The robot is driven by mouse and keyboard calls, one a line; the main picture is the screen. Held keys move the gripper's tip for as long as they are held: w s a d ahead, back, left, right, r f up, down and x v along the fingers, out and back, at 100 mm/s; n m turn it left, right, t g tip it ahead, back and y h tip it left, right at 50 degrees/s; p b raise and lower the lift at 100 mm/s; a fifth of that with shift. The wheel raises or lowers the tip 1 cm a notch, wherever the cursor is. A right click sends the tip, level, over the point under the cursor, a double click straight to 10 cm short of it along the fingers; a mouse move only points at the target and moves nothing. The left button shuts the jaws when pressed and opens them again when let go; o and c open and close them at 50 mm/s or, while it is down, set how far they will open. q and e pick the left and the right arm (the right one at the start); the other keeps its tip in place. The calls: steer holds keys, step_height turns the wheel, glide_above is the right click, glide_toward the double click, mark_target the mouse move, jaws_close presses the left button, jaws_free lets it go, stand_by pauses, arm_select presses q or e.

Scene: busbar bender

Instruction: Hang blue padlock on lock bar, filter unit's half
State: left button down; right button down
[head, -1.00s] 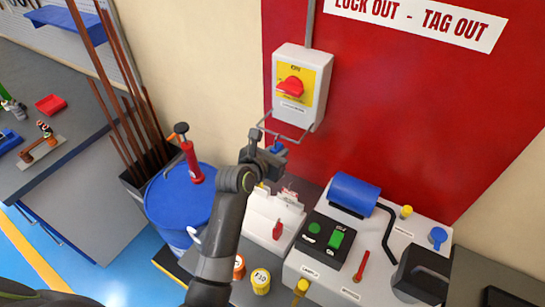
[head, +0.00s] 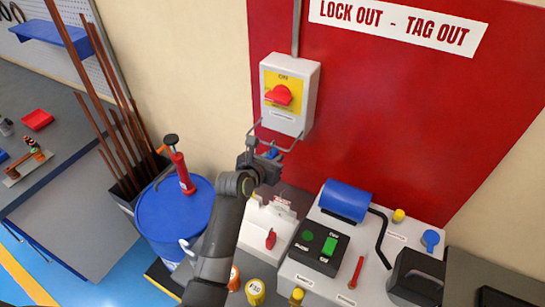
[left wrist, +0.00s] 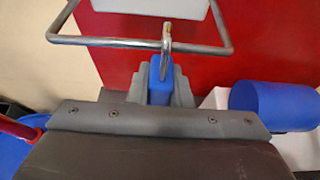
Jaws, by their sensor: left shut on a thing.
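The blue padlock (head: 271,153) is held in my left gripper (head: 262,161), which is shut on its body. In the left wrist view the blue body (left wrist: 160,84) sits between the grey fingers, with its metal shackle (left wrist: 167,38) pointing up. The lock bar (head: 292,148) is a bent metal rod below the switch box. In the left wrist view the shackle overlaps the bar's front rod (left wrist: 110,42), a little right of its middle. I cannot tell whether the shackle is around the rod or just in front of it. My right gripper is out of view.
The switch box (head: 301,100) with a red knob is on the red wall panel. Below right is a machine with a blue cylinder (head: 346,200) and a green-switch box (head: 320,248). A blue drum (head: 170,213) stands left. Rusty rods (head: 102,95) lean behind it.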

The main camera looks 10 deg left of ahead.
arm_select(q)
steer(key=c, duration=1.3)
jaws_free()
steer(key=shift+o, duration=0.2)
steer(key=shift+s, duration=0.15)
